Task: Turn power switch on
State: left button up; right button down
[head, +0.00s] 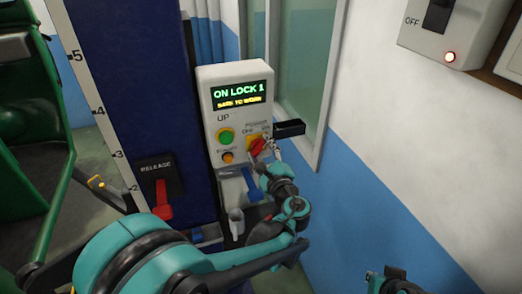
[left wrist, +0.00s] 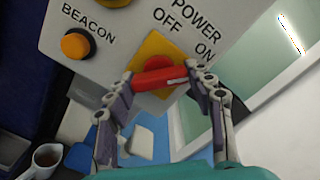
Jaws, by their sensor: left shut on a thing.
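The power switch is a red handle (head: 257,147) on a yellow plate on the grey control box (head: 233,77). It also shows in the left wrist view (left wrist: 158,80), below the labels POWER, OFF and ON. The handle lies diagonally on the box face, and its white-marked end points up and right, toward the ON side. My left gripper (head: 266,146) is shut on the handle, one finger at each end, as the left wrist view (left wrist: 162,82) shows. The fingers hide part of the yellow plate. My right gripper's fingers are not visible.
A green button (head: 225,135) and an orange beacon button (head: 227,157) sit left of the switch. The box display (head: 238,94) is lit, reading ON LOCK 1. A red release lever (head: 162,200) is at left. A wall switch box (head: 443,28) has a lit red lamp.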

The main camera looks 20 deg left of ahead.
pick_arm(q)
jog(key=o, duration=1.2)
jog(key=shift+c, duration=0.2)
jog(key=v, duration=1.2)
